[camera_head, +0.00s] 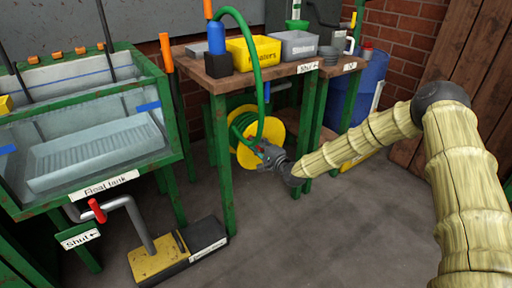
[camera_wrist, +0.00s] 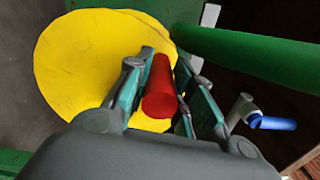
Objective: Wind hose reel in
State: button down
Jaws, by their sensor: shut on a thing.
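The hose reel (camera_head: 277,131) has yellow discs and green hose wound between them, and stands low behind the green table leg. A loop of green hose (camera_head: 257,75) rises from it over the bench edge. In the wrist view one yellow disc (camera_wrist: 75,65) fills the upper left. A red handle (camera_wrist: 160,90) sticks out in front of the disc toward the camera. My gripper (camera_head: 265,152) is at the front of the reel, and in the wrist view its fingers (camera_wrist: 162,88) lie on both sides of the red handle, shut on it. The handle's far end is hidden.
A green bar (camera_wrist: 250,60) runs close to the right of my fingers, with a blue-tipped lever (camera_wrist: 270,123) beyond. The wooden bench (camera_head: 225,84) carries yellow and grey bins above. A water tank (camera_head: 90,185) and a yellow-black pedal box (camera_head: 175,257) stand left. The floor (camera_head: 310,230) in front is clear.

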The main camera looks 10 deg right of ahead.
jog(key=shift+w+d+r, duration=0.35)
jog(key=shift+d+r, duration=0.2)
jog(key=shift+d, duration=0.25)
jog(key=c, duration=1.3)
grip_release()
jog(key=shift+o, duration=0.5)
jog(key=shift+s+d+f, duration=0.15)
jog(key=shift+s+d, duration=0.15)
jog(key=shift+s, duration=0.1)
jog(key=a+v, duration=0.1)
jog(key=v, duration=1)
jog(key=shift+s, duration=0.2)
